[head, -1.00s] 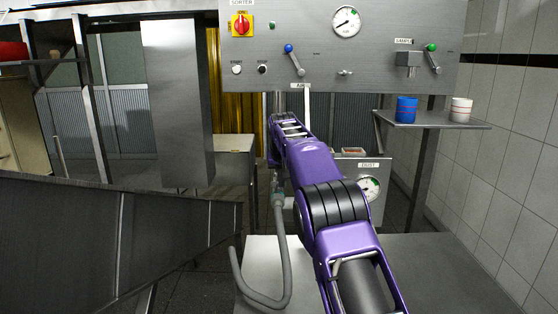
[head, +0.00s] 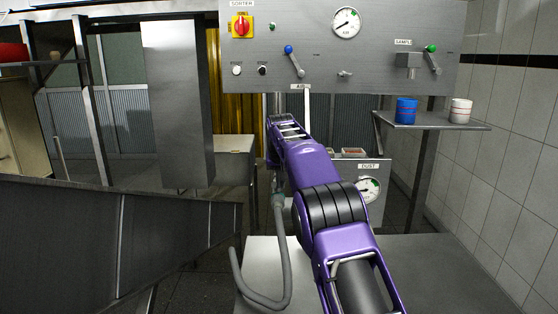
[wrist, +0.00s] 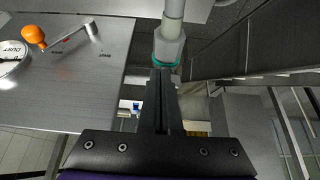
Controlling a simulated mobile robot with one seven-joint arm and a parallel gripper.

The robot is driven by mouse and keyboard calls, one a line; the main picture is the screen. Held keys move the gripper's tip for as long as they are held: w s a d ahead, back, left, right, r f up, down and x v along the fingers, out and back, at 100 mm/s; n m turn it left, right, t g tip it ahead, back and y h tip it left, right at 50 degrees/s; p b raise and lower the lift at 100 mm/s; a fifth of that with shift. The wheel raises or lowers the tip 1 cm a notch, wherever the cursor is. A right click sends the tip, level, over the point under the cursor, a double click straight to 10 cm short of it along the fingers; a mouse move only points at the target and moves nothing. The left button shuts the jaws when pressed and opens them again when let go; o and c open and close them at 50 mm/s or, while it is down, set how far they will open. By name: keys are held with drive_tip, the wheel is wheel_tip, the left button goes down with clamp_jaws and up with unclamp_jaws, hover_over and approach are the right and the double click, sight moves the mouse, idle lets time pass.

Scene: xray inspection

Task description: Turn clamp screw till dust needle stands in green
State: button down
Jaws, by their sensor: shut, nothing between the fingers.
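The dust gauge (head: 368,188) is on a grey box under a DUST label, right of my arm in the head view. It has a green mark at its upper right; its needle is too small to read surely. Part of the gauge also shows at the left edge of the wrist view (wrist: 10,58). My gripper (wrist: 161,76) is shut and empty. Its fingertips are close to a pale hose fitting (wrist: 168,47) with a teal ring; I cannot tell whether they touch. I cannot make out the clamp screw surely. My arm hides my gripper in the head view.
A lever with an orange knob (wrist: 34,35) stands out beside the dust gauge. A grey hose (head: 282,250) hangs left of my arm. A control panel (head: 390,72) is above, and a shelf (head: 432,121) with blue and white cups is at the right.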

drive_tip(key=shift+a, duration=0.25)
drive_tip(key=shift+a, duration=0.75)
drive_tip(key=shift+a, duration=0.1)
drive_tip(key=shift+s+f+b, duration=0.1)
drive_tip(key=shift+s+b, duration=0.05)
drive_tip(key=shift+b, duration=0.3)
drive_tip(key=shift+s+a, duration=0.1)
drive_tip(key=shift+s, duration=0.05)
